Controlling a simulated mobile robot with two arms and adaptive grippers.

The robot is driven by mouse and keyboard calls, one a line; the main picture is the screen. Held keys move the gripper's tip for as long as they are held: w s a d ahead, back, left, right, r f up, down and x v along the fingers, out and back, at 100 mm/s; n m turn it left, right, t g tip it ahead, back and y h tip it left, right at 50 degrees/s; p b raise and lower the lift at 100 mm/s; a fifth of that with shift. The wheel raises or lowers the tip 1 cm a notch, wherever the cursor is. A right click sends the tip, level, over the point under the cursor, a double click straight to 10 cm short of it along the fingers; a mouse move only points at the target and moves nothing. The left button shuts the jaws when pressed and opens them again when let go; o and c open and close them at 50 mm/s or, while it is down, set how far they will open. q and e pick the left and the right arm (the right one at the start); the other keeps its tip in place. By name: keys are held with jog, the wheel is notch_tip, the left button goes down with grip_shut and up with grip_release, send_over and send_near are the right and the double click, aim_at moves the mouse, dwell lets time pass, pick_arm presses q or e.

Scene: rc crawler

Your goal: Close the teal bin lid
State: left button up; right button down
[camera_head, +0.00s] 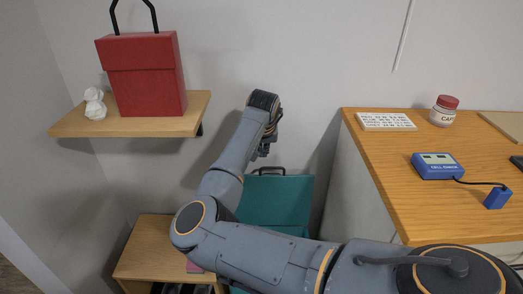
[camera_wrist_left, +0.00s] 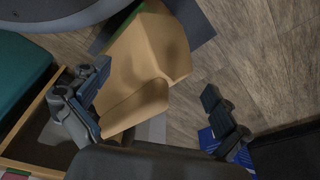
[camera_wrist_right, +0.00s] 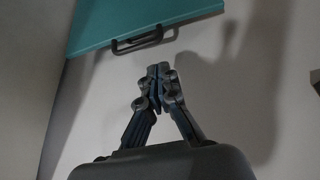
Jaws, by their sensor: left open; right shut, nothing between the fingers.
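The teal bin lid (camera_head: 287,198) shows in the head view as a flat teal panel behind my right arm. Its dark handle (camera_head: 268,170) is at its far upper edge; the lid looks raised. My arm hides its left and lower parts and most of the bin. My right gripper (camera_head: 262,148) is shut and empty, just above and beside the handle. In the right wrist view its fingertips (camera_wrist_right: 158,78) are apart from the handle (camera_wrist_right: 137,41) and lid (camera_wrist_right: 140,18). My left gripper (camera_wrist_left: 158,105) is open, seen only in its wrist view, with a tan object (camera_wrist_left: 148,60) beyond its fingers.
A wooden shelf (camera_head: 65,124) with a red box (camera_head: 145,78) and white figurine (camera_head: 95,104) is at left. A low wooden unit (camera_head: 143,250) stands below. A wooden counter (camera_head: 390,160) at right bears a blue device (camera_head: 437,166) and a jar (camera_head: 444,112).

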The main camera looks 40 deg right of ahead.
pick_arm(q)
jog(key=r, duration=0.1)
jog(key=w+r, duration=0.1)
jog(key=r+b, duration=0.1)
jog(key=shift+w+d+r, duration=0.1)
jog(key=shift+w, duration=0.25)
pick_arm(e)
jog(key=x, duration=0.6)
pick_arm(q)
jog(key=shift+w+r, duration=0.15)
jog(key=shift+r, duration=0.3)
pick_arm(e)
jog(key=shift+w+d+f, duration=0.2)
jog(key=shift+f, duration=0.3)
